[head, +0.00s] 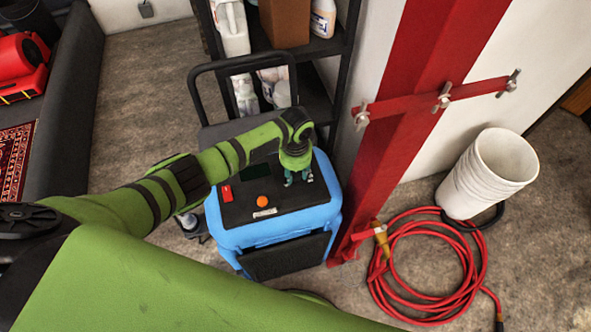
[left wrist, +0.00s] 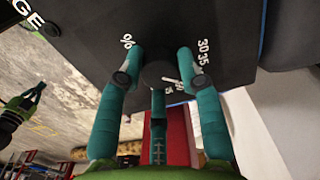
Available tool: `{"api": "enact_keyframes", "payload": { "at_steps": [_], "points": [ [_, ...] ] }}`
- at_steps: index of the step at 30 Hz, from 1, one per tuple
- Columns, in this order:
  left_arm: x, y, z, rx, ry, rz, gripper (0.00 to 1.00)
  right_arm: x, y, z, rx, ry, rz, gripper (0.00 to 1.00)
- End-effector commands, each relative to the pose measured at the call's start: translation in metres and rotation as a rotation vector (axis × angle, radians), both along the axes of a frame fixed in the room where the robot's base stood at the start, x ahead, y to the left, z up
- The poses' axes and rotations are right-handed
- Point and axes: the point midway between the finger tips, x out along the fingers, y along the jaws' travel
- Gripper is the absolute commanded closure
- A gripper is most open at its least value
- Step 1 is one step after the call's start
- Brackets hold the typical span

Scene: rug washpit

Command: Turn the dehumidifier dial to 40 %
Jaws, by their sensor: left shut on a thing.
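The blue dehumidifier (head: 232,238) stands upright on the floor, its black top panel (head: 238,212) facing up. My left gripper (head: 297,178) reaches down onto the panel's right part. In the left wrist view, its teal fingers (left wrist: 158,78) are shut around the round black dial (left wrist: 157,72). A white pointer mark on the dial points to the right side of that view, near printed numbers. "30" and "35" read clearly there; fingers partly hide the other numbers, so the exact setting cannot be told. A small green-and-black gripper, apparently my right (left wrist: 32,98), is at the left edge.
An orange button (head: 262,201) and red switch (head: 226,194) sit on the panel. A black handle (head: 190,84) rises behind. A red post (head: 378,160) stands close at the right, with a coiled red hose (head: 470,262) and white bucket (head: 480,180) beyond. Shelves (head: 345,50) stand behind.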

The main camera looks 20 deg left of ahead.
Motion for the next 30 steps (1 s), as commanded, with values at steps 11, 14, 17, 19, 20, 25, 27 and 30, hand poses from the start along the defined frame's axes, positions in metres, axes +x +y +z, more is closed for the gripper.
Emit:
{"api": "enact_keyframes", "payload": {
  "at_steps": [11,14,17,19,20,25,27,30],
  "points": [
    [-0.001,0.0,-0.001,0.0,0.001,0.0,0.4,0.0,0.0,0.0,0.0,0.0,0.0,1.0],
    [-0.001,0.0,-0.001,0.0,0.001,0.0,0.4,0.0,0.0,0.0,0.0,0.0,0.0,1.0],
    [0.0,0.0,0.0,0.0,0.001,-0.001,0.4,0.0,0.0,0.0,0.0,0.0,0.0,1.0],
    [0.0,0.0,0.0,0.001,0.001,-0.001,0.4,0.001,0.0,0.0,0.0,0.0,0.0,1.0],
    [0.0,0.0,0.0,0.0,0.0,-0.001,0.4,0.001,0.0,0.0,0.0,-0.001,0.001,1.0],
    [0.001,0.0,0.01,-0.002,-0.001,-0.002,0.4,0.001,0.0,0.0,-0.001,-0.001,0.001,1.0],
    [0.001,0.0,0.02,-0.001,-0.002,-0.001,0.4,0.001,0.0,0.0,0.0,-0.001,0.0,1.0],
    [0.001,0.0,0.039,-0.002,-0.004,-0.002,0.4,0.001,0.0,0.0,0.0,-0.001,0.0,1.0]
  ]
}}
